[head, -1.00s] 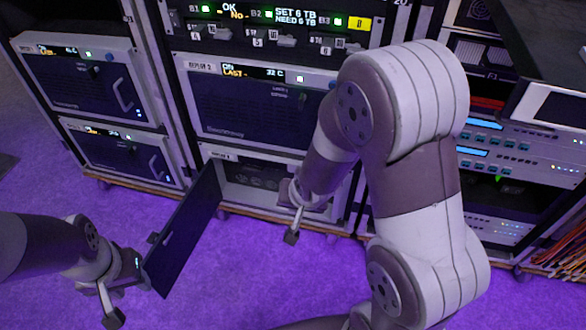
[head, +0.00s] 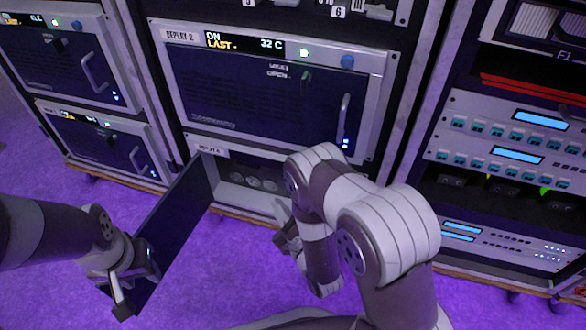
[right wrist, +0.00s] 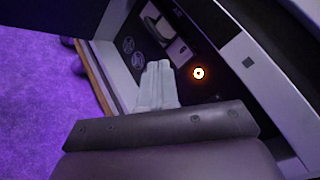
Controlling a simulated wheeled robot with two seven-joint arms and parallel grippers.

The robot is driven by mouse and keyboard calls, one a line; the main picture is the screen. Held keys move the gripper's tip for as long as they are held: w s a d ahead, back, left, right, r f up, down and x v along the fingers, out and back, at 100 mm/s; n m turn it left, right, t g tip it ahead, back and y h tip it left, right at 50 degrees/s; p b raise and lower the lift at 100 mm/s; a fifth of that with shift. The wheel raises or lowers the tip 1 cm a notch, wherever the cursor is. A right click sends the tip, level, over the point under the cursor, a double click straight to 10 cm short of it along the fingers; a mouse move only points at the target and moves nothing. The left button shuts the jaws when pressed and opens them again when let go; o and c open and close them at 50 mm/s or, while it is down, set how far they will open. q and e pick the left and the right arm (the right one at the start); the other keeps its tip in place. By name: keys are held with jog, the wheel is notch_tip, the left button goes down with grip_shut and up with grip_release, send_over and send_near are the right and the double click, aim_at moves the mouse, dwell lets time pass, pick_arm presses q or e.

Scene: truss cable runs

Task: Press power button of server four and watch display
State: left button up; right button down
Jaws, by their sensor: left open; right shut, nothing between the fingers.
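The server labelled Replay 4 (head: 208,148) is at the bottom of the middle rack, its dark front panel (head: 178,222) swung open to the left. Inside are round fans (head: 262,184). In the right wrist view a round button (right wrist: 198,73) glows white with an orange ring. My right gripper (right wrist: 158,70) is shut and empty, its tips inside the bay, left of the glowing button and apart from it in the picture. In the head view my right gripper (head: 284,232) is at the bay's lower right, partly behind my arm. My left gripper (head: 138,284) is open beside the panel's lower part. No display of server four is readable.
Replay 2 (head: 280,95) above has a lit display (head: 243,42) reading "ON LAST" and 32 C, and a handle. Two more servers (head: 98,135) stand left. A right rack (head: 515,125) holds units with blue screens. Purple carpet (head: 50,205) is clear at left.

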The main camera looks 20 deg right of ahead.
jog(key=w+d+b, duration=0.1)
jog(key=w+d, duration=0.3)
jog(key=w, duration=0.3)
jog(key=shift+d+b, duration=0.3)
jog(key=shift+d, duration=0.1)
jog(key=shift+w, duration=0.15)
dwell(1.6)
jog(key=shift+w+d, duration=0.25)
jog(key=shift+w, duration=0.05)
jog(key=shift+w+d, duration=0.1)
jog(key=shift+w, duration=0.05)
dwell(0.5)
